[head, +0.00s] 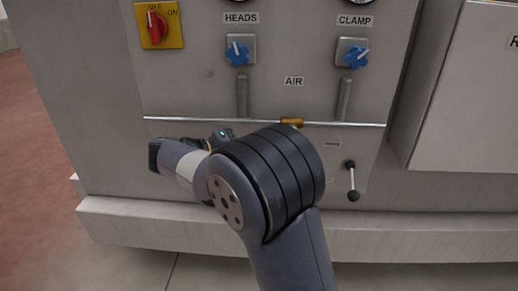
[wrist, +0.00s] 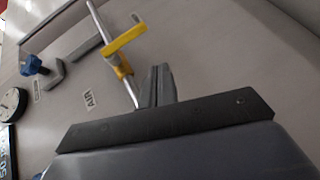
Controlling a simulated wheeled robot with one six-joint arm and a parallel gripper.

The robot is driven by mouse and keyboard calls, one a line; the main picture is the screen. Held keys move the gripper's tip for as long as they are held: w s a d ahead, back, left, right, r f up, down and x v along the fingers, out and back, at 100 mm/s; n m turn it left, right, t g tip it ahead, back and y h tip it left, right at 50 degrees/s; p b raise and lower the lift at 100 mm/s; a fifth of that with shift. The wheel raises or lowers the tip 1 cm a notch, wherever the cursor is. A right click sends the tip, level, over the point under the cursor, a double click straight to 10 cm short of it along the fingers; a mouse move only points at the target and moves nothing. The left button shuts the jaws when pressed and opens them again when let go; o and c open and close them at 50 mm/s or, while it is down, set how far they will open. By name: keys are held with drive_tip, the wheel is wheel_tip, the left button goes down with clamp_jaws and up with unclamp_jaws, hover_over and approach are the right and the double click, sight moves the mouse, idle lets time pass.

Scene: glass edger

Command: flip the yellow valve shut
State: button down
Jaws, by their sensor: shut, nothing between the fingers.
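The yellow valve (wrist: 121,42) sits on a thin metal pipe (wrist: 96,18) in the wrist view. Its flat yellow handle appears to lie crosswise to the pipe there. In the head view only a small yellow part of the valve (head: 292,122) shows above my arm, under the AIR label. My gripper (wrist: 160,85) is shut and empty, its fingertips close beside the pipe and valve body; I cannot tell whether they touch. In the head view my arm hides the fingers.
The grey machine panel carries a red switch (head: 156,28) on a yellow plate and two blue knobs (head: 238,53) (head: 355,57). A black-knobbed lever (head: 351,181) hangs at lower right. A grey box (head: 463,90) juts out at right, and a ledge (head: 400,236) runs along the bottom.

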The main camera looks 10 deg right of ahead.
drive_tip(key=s+a, duration=0.1)
drive_tip(key=a, duration=0.5)
drive_tip(key=shift+s, duration=0.25)
drive_tip(key=shift+d, duration=0.1)
